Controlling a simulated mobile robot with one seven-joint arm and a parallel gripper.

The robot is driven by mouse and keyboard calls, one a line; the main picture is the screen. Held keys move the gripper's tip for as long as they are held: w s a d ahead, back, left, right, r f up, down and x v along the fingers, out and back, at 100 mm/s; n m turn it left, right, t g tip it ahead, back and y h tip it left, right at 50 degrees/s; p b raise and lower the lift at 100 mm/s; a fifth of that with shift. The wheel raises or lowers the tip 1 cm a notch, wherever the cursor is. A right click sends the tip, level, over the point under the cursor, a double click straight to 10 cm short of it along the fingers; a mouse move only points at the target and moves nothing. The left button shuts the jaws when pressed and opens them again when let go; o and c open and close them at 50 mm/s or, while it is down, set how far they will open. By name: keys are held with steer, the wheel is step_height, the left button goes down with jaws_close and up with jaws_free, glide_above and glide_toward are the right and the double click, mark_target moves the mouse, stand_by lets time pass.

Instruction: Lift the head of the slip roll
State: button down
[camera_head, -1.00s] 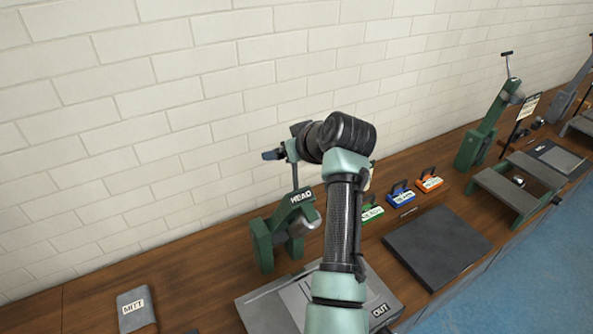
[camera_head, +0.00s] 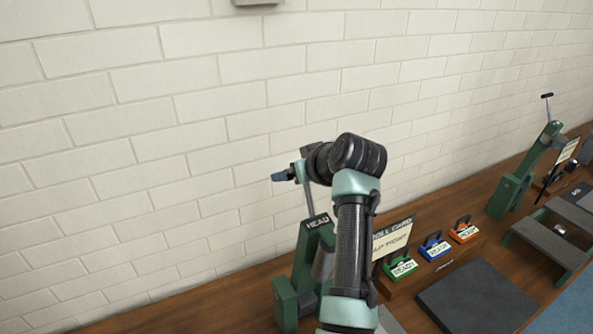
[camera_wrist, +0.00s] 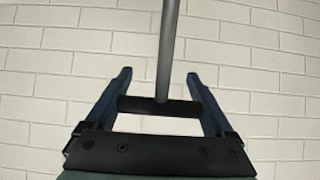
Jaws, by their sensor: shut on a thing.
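The slip roll's green head (camera_head: 312,240), labelled HEAD, stands tilted up on the bench in the head view, with a grey roller beside it. A thin grey rod (camera_head: 308,196) rises from it to a black crossbar handle. My gripper (camera_head: 279,178) is at the rod's top, in front of the wall. In the wrist view, my gripper (camera_wrist: 160,76) has its two fingers on either side of the black crossbar (camera_wrist: 159,107), shut on it, with the rod (camera_wrist: 167,50) running up from its middle. My arm hides part of the head and the slip roll's base.
A roll card (camera_head: 392,243) and green (camera_head: 401,267), blue (camera_head: 434,247) and orange (camera_head: 464,231) READY tags stand right of my arm. A dark plate (camera_head: 476,298) lies on the bench. A similar green machine (camera_head: 520,175) stands farther right. The white brick wall (camera_head: 130,130) is behind.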

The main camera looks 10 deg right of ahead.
steer(key=shift+s+a+f, duration=0.1)
steer(key=shift+s+f, duration=0.05)
steer(key=shift+f, duration=0.65)
jaws_free()
steer(key=b+v, duration=0.4)
steer(key=v, duration=0.8)
steer(key=shift+r, duration=0.45)
